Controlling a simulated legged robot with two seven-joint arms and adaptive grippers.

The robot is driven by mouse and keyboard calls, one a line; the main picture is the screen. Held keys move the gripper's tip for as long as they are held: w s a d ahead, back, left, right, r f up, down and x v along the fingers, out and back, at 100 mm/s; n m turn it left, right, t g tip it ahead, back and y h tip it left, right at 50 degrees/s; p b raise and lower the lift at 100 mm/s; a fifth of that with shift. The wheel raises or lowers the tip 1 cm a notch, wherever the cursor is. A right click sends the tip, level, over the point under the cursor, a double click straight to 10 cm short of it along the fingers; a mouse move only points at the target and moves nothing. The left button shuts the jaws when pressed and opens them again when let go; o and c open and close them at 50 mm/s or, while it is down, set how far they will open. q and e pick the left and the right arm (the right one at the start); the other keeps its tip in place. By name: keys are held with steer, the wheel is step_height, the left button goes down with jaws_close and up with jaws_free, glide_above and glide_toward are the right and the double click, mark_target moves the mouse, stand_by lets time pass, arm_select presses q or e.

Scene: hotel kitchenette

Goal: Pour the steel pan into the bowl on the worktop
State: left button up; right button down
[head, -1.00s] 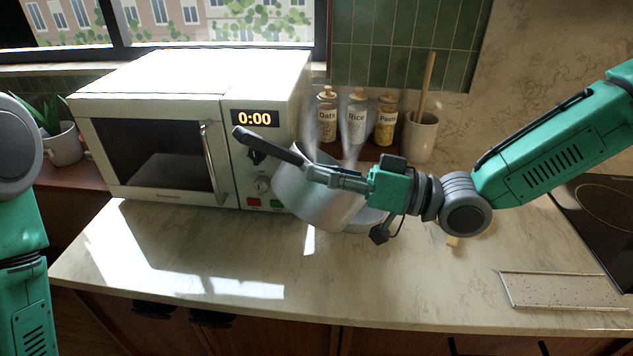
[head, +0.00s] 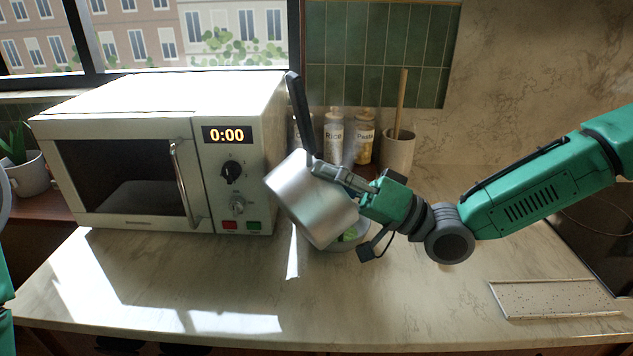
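The steel pan (head: 310,203) is held in the air, tilted steeply, its dark handle (head: 298,108) pointing up. My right gripper (head: 330,174) is shut on the pan at the base of its handle. The bowl (head: 352,240) stands on the worktop below and just right of the pan, partly hidden by the pan and my gripper. Something green shows in the bowl. The pan's opening faces away from me, so its inside is hidden. My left gripper is out of view; only a sliver of my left arm shows at the left edge.
A white microwave (head: 155,155) reading 0:00 stands left of the pan, close to it. Jars (head: 364,140) and a utensil pot (head: 398,153) stand behind. A speckled board (head: 553,299) lies at the front right, near a dark hob (head: 605,225). The front worktop is clear.

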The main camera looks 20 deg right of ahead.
steer(key=w+d+f+m+t+h+b, duration=0.1)
steer(key=w+d+m+t+h+b, duration=0.1)
steer(key=m, duration=0.6)
steer(key=w+d+m+t+h+b, duration=0.2)
steer(key=d+m+t+h+b, duration=0.2)
steer(key=d+m+t+b, duration=0.2)
steer(key=shift+w+d+f+m+t+h+b, duration=0.35)
steer(key=shift+d+m+t, duration=0.8)
steer(key=shift+m+t, duration=0.7)
steer(key=shift+t, duration=0.25)
